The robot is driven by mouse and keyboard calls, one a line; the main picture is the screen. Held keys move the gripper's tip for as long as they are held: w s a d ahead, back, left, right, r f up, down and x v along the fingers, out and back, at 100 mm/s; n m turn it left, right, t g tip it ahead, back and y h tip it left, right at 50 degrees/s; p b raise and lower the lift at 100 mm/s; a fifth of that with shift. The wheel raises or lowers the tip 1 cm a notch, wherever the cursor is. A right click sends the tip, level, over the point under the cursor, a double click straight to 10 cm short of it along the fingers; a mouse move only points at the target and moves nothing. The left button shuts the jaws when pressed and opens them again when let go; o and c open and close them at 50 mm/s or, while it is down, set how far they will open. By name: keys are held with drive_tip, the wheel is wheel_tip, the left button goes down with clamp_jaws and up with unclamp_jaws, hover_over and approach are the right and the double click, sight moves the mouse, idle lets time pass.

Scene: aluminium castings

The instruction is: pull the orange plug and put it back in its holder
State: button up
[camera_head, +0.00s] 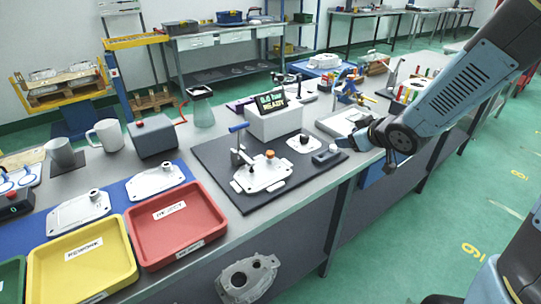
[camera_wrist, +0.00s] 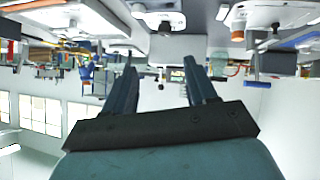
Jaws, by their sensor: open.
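The orange plug (camera_head: 270,153) stands upright in the white casting (camera_head: 262,178), which lies on a dark mat. An orange spot (camera_wrist: 237,34) on a white part, likely the plug, shows upper right in the wrist view. A small grey block (camera_head: 325,158) sits at the mat's right edge; I cannot tell whether it is the plug's holder. My gripper (camera_wrist: 161,70) is open, with nothing between its fingers.
A blue-handled clamp (camera_head: 238,128) rises beside the casting. A grey box with a display reading READY (camera_head: 275,123) stands behind it. A small white plate (camera_head: 304,143) lies on the mat. Red (camera_head: 177,226) and yellow (camera_head: 84,262) trays stand at left. Tools crowd the bench farther back.

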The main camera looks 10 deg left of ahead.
drive_tip(key=s+a+f+n+g+y, duration=0.35)
drive_tip(key=a+f+y, duration=0.2)
drive_tip(key=a, duration=0.45)
approach(272, 153)
drive_tip(key=shift+m+y, duration=0.25)
drive_tip(key=shift+m, duration=0.1)
drive_tip(key=x, duration=0.8)
drive_tip(key=shift+f, duration=0.2)
drive_tip(key=shift+c, duration=0.3)
clamp_jaws()
